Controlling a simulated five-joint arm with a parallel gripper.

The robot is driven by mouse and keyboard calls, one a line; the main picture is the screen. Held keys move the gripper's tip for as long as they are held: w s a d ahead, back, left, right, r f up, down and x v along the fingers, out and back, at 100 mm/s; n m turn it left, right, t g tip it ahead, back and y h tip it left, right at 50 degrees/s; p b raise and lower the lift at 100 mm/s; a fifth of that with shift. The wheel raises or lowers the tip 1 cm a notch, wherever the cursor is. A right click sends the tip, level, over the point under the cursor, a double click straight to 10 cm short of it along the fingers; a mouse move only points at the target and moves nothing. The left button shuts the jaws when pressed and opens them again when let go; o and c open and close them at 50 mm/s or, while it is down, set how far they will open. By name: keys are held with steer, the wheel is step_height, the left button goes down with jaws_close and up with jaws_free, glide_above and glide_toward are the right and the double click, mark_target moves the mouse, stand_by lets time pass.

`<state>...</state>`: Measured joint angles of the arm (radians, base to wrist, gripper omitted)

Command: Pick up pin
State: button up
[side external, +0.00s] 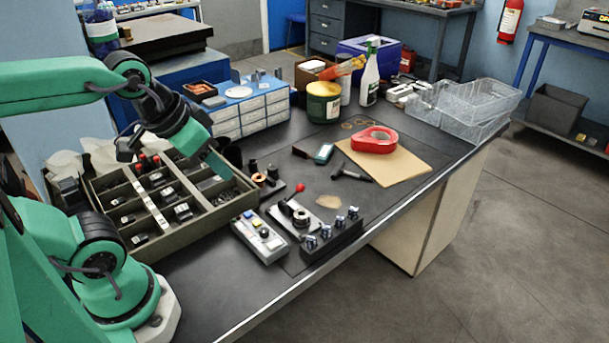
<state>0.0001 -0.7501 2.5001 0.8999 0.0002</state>
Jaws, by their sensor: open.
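My gripper (188,146) is open above the back part of a dark compartment tray (150,250) at the left of the bench, apart from the bench top. I see nothing held in it. Small dark parts sit in the tray's compartments, and red-topped pieces (142,166) stand near its back, left of my gripper. A red-tipped piece (299,188) stands by a light plate with a black spool (301,217) in the middle of the bench. I cannot tell which of these is the pin. My gripper hides part of the tray.
A grey control box (259,240) and a black block with several silver-topped posts (333,240) lie near the front edge. Small dark and copper parts (262,178) stand right of the tray. Red tape (374,139) lies on a tan board (398,168). Blue-white drawers (252,113) stand behind.

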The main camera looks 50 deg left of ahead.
steer(key=shift+o, duration=0.2)
steer(key=shift+w, duration=0.1)
steer(key=m+g, duration=0.5)
steer(key=m, duration=0.1)
glide_above(352, 209)
steer(key=f, duration=1.2)
steer(key=shift+s+a+f, duration=0.1)
steer(key=shift+s+f, duration=0.05)
steer(key=shift+s, duration=0.1)
steer(key=shift+w+f+g, duration=0.25)
steer(key=shift+f+g, duration=0.05)
steer(key=shift+f, duration=4)
